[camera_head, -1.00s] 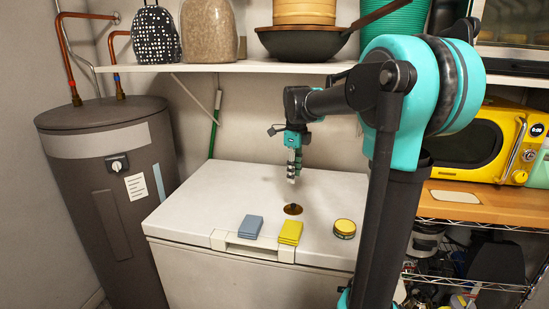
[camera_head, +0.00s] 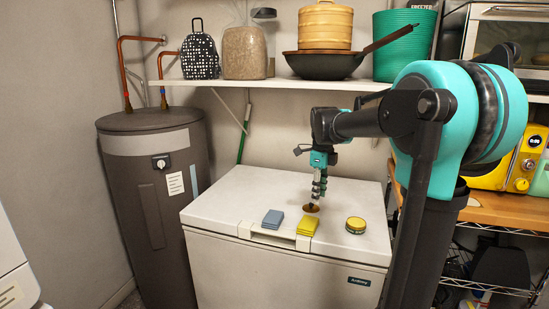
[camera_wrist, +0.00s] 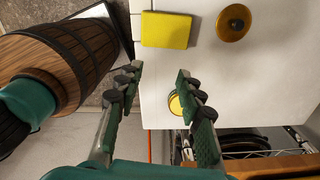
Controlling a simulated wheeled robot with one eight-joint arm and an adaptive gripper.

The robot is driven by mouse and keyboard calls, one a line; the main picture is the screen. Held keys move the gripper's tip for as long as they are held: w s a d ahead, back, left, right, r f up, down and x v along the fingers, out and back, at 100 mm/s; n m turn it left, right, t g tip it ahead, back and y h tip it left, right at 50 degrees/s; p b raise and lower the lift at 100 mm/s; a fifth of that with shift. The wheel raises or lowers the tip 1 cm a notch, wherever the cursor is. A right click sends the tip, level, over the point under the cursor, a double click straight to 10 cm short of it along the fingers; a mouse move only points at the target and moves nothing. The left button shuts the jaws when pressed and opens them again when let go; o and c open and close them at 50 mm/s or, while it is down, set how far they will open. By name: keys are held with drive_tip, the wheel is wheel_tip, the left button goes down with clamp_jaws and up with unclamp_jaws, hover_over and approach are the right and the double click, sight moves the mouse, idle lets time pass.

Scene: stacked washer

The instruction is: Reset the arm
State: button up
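My gripper (camera_head: 317,196) hangs at the end of my bent arm above the white chest freezer (camera_head: 215,215), pointing down. In the wrist view my gripper (camera_wrist: 158,78) has its two fingers well apart with nothing between the tips. In the head view the tips overlap a small brown round item (camera_head: 312,209) on the freezer lid. The gap between them cannot be judged there. The item also shows in the wrist view (camera_wrist: 234,22).
On the lid lie a blue-grey sponge (camera_head: 272,219), a yellow sponge (camera_head: 307,225) and a yellow round tin (camera_head: 355,225). A shelf (camera_head: 200,84) holding a dark pan (camera_head: 325,64) runs above. A tank (camera_head: 145,220) stands left. A wooden barrel (camera_wrist: 50,60) shows in the wrist view.

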drive_tip(key=s+d+f+n+t, duration=0.2)
drive_tip(key=s+f+n, duration=0.8)
drive_tip(key=s+n, duration=0.1)
drive_tip(key=s+d+f+n+t, duration=0.2)
drive_tip(key=s+f+n, duration=0.8)
drive_tip(key=n, duration=0.3)
drive_tip(key=shift+s+d+f, duration=0.15)
drive_tip(key=shift+s+f, duration=0.05)
drive_tip(key=shift+s, duration=0.15)
